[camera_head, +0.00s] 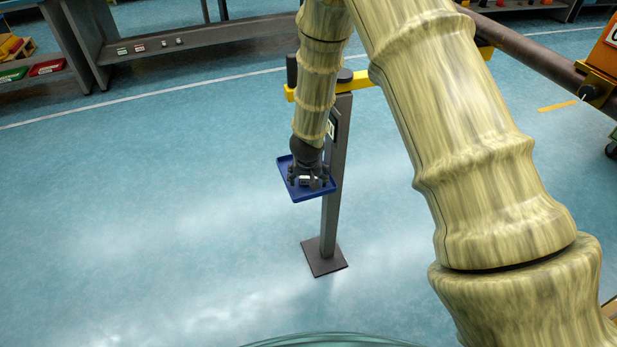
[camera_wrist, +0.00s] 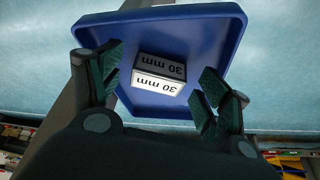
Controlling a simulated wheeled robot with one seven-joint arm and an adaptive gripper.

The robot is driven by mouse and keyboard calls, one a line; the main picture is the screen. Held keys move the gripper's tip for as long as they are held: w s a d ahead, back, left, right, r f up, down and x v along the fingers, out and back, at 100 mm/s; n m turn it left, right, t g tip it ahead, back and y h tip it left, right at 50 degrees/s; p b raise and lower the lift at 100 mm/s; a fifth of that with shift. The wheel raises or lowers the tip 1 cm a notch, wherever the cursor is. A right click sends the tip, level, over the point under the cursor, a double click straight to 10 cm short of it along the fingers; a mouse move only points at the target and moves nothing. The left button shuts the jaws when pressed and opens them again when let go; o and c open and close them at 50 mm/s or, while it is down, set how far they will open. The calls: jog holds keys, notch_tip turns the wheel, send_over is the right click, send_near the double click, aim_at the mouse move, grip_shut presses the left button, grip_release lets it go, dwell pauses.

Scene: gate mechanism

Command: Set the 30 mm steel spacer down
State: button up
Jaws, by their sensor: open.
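The 30 mm steel spacer (camera_wrist: 158,77) is a small block with white faces marked "30 mm". It rests on the blue tray (camera_wrist: 215,22) in the wrist view. My gripper (camera_wrist: 160,92) is open, with one finger on each side of the spacer and a visible gap to both. In the head view my gripper (camera_head: 309,182) is low over the blue tray (camera_head: 298,197), which is fixed to a grey post (camera_head: 333,185). The spacer (camera_head: 305,180) shows there only as a small pale patch between the fingers.
A yellow bar (camera_head: 362,79) crosses the top of the post, close to my arm. The post stands on a dark base plate (camera_head: 324,257). Grey shelves (camera_head: 190,36) with small items stand at the back left. The floor on the left is clear.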

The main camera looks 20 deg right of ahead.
jog(key=p+v, duration=0.1)
jog(key=v, duration=1.1)
jog(key=s+d+f+n+g, duration=0.1)
jog(key=s+d+f, duration=0.1)
jog(key=s+f, duration=0.7)
jog(key=s+d+f+n+g, duration=0.1)
jog(key=s+d+f, duration=0.1)
jog(key=s+f, duration=0.75)
jog(key=s+a+f+n+g, duration=0.1)
jog(key=s+f, duration=0.2)
jog(key=s, duration=0.8)
jog(key=s+a+f+g+y, duration=0.1)
jog(key=s+f, duration=0.3)
jog(key=s, duration=0.6)
jog(key=shift+s+a+f+n+y, duration=0.3)
jog(key=shift+s+n, duration=0.05)
jog(key=shift+n, duration=0.05)
